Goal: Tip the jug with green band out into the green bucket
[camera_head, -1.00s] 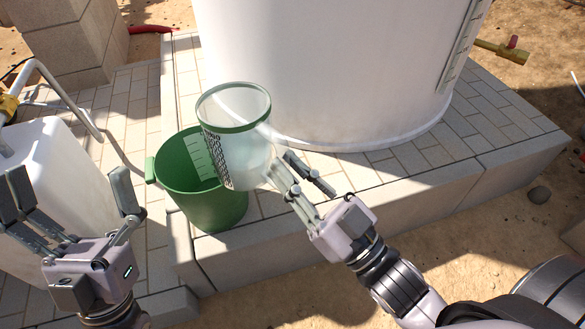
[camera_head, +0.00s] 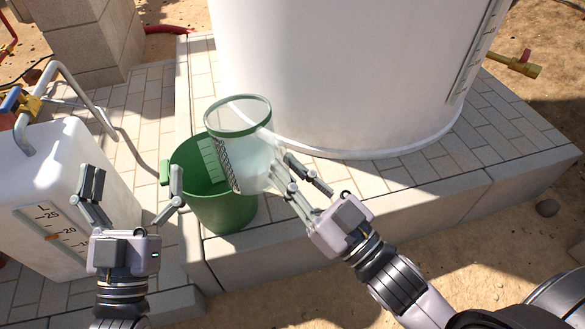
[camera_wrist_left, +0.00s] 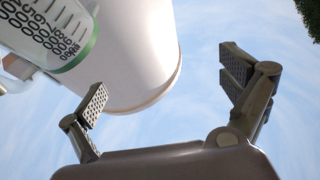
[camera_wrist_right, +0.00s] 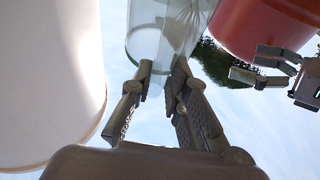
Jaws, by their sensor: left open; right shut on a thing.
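The clear jug with green band (camera_head: 232,150) has a green rim and dark scale marks. In the head view it overlaps the right side of the green bucket (camera_head: 226,213), its rim up and leaning slightly left. Its lower part looks cloudy; I cannot tell how much it holds. My right gripper (camera_head: 283,172) is shut on the jug's lower right side, also seen in the right wrist view (camera_wrist_right: 160,80). The bucket stands upright on the paving, partly hidden by the jug. My left gripper (camera_head: 134,183) is open and empty, left of the bucket.
A large white tank (camera_head: 340,70) stands behind the jug on a paved plinth (camera_head: 400,205). A white canister (camera_head: 45,205) with a scale and a bent pipe stands at the left, close to my left gripper. A red object (camera_wrist_right: 260,30) shows in the right wrist view.

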